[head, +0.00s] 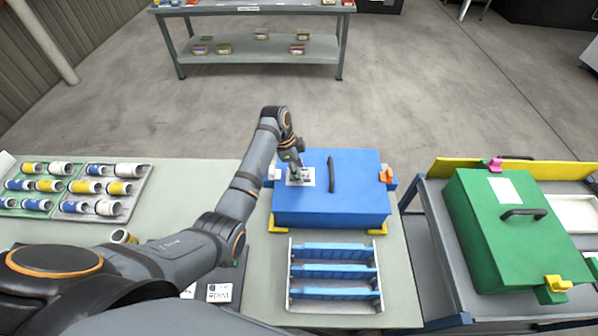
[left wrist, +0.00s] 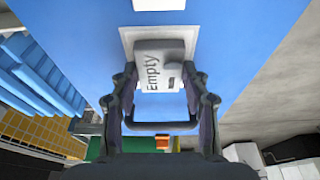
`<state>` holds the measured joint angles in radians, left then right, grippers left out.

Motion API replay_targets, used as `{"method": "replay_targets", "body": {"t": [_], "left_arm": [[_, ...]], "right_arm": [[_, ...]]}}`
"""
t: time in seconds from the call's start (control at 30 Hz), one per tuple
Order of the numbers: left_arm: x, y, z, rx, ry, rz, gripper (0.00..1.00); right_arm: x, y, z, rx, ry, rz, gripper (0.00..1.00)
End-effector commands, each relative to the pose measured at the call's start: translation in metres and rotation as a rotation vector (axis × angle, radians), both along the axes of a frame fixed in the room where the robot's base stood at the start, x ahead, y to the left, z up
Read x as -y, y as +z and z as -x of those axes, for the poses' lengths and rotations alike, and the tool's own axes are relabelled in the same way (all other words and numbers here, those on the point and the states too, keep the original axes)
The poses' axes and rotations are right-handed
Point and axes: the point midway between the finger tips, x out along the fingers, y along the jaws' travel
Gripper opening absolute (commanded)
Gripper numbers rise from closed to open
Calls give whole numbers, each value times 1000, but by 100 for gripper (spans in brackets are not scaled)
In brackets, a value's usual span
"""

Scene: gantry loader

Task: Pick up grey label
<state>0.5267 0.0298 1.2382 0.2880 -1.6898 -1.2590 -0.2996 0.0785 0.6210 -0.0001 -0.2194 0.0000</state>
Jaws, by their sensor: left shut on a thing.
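The grey label (left wrist: 158,68) reads "Empty" and shows in the left wrist view, over a white square plate (left wrist: 127,40) on the blue box lid. My left gripper (left wrist: 160,88) is shut on the label, one finger on each side. In the head view my left gripper (head: 296,175) is at the left part of the blue box (head: 350,205), over the white plate (head: 304,182). The label is mostly hidden there. I cannot tell whether the label touches the plate. My right gripper is not in view.
The blue box has a dark handle (head: 331,174) and an orange clip (head: 386,175). A rack with blue dividers (head: 335,268) stands in front. Trays of rolls (head: 75,188) lie left. A green box (head: 515,228) stands on a cart at right. A shelf table (head: 255,50) is behind.

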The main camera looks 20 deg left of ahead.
Motion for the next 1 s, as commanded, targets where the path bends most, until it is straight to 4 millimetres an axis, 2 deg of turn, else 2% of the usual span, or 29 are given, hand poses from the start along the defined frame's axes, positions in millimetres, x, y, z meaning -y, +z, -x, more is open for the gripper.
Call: {"method": "replay_targets", "body": {"t": [0.17,0.33,0.37,0.4,0.47,0.6,0.73,0.9,1.0], "left_arm": [[0,26,-3,11,-1,1,20],[-9,63,30,10,0,-1,20],[-10,74,36,7,-1,-2,20],[-12,91,43,5,0,0,20],[-16,102,56,1,1,-2,20],[-24,115,89,0,0,-3,20],[-30,122,114,1,-1,-2,20],[-34,126,131,3,-1,-1,20],[-35,127,135,3,0,0,20]], "right_arm": [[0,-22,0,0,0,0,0],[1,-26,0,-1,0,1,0],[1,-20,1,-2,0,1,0],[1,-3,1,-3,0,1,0],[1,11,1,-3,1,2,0],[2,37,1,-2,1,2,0],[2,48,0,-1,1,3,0],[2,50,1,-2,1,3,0],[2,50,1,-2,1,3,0]]}}
